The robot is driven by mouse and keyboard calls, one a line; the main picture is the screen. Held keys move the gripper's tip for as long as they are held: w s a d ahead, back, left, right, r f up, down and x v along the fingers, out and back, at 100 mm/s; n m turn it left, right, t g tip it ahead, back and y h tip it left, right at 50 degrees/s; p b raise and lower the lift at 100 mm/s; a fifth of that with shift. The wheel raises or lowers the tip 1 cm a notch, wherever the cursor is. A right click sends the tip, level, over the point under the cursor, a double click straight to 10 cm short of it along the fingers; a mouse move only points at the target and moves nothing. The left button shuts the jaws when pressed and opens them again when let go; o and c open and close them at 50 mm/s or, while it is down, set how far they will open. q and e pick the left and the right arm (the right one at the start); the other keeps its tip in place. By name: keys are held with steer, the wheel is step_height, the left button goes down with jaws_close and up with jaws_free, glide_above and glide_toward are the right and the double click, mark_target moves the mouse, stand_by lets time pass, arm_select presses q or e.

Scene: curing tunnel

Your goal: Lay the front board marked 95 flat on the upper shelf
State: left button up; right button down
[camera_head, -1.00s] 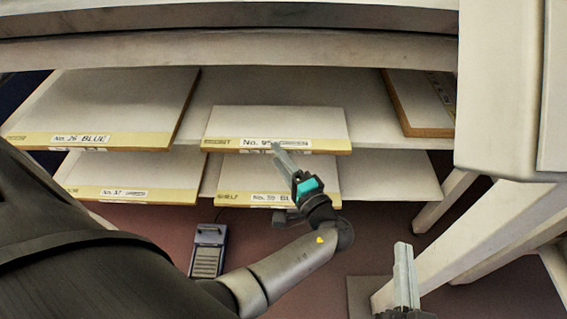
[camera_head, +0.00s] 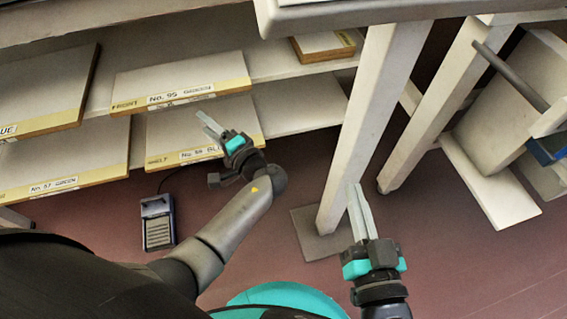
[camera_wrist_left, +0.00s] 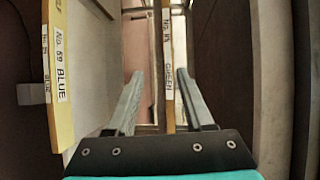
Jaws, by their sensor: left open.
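The front board marked 95 (camera_head: 180,72) is white with a yellow front edge and a label reading No. 95 Green. In the head view it lies on the upper shelf (camera_head: 260,62), and its front edge faces me. My left gripper (camera_head: 207,121) is open, with its tips just in front of and below that edge. In the left wrist view the board's edge (camera_wrist_left: 167,35) lines up between the two spread fingers; I cannot tell whether they reach around it. My right gripper (camera_head: 358,208) is apart from the shelves, beside a white post; its finger gap is unclear.
Board No. 59 Blue (camera_head: 185,130) and board No. 57 (camera_head: 70,160) lie on the lower shelf. Another board (camera_head: 45,85) is left on the upper shelf, and one (camera_head: 325,46) is at its right. A white post (camera_head: 365,130) stands right. A pedal (camera_head: 158,222) is on the floor.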

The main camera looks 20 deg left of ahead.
arm_select(q)
steer(key=s+d+f+m+t+h, duration=0.1)
steer(key=s+d+f+h, duration=0.2)
steer(key=d+f+h, duration=0.3)
steer(key=s+d+f+m+t+h, duration=0.1)
steer(key=s+d+f+h, duration=0.25)
steer(key=d+h, duration=0.45)
steer(key=s+d+r+n+t+h, duration=0.25)
steer(key=s+d+r+h, duration=0.2)
steer(key=d+r, duration=0.45)
step_height(320, 180, up, 9)
steer(key=s+d+n+t+h, duration=0.2)
steer(key=n+t+h, duration=0.1)
steer(key=shift+s+d, duration=0.15)
steer(key=shift+s, duration=0.1)
